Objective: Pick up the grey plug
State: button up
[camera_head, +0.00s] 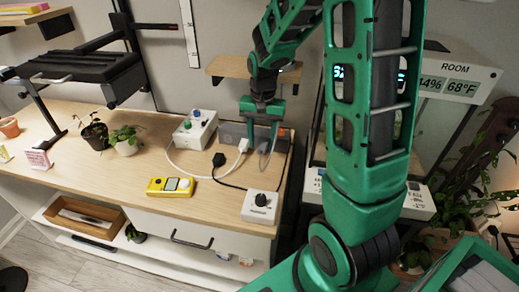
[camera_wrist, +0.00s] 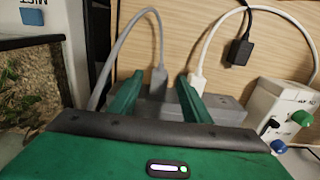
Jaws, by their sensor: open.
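The grey plug (camera_wrist: 158,80) with its grey cable stands at the grey power strip (camera_wrist: 228,112) in the wrist view. My gripper (camera_wrist: 160,76) is open, with one green finger on each side of the plug in the picture; I cannot tell whether they touch it. In the head view my gripper (camera_head: 262,145) points down over the right part of the power strip (camera_head: 230,131) at the table's back. The grey plug is mostly hidden there; its cable loops below the fingers. A white plug (camera_wrist: 196,82) is close beside the right finger in the wrist view.
A black plug (camera_head: 219,160) lies loose in front of the strip. A white box with knobs (camera_head: 195,128) stands left, and a white box with a black knob (camera_head: 261,206) at front right. A yellow meter (camera_head: 171,187) and potted plants (camera_head: 125,140) are further left. A wall shelf (camera_head: 240,68) is behind.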

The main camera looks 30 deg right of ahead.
jog(key=shift+f, duration=1.05)
grip_shut()
jog(key=shift+r, duration=0.1)
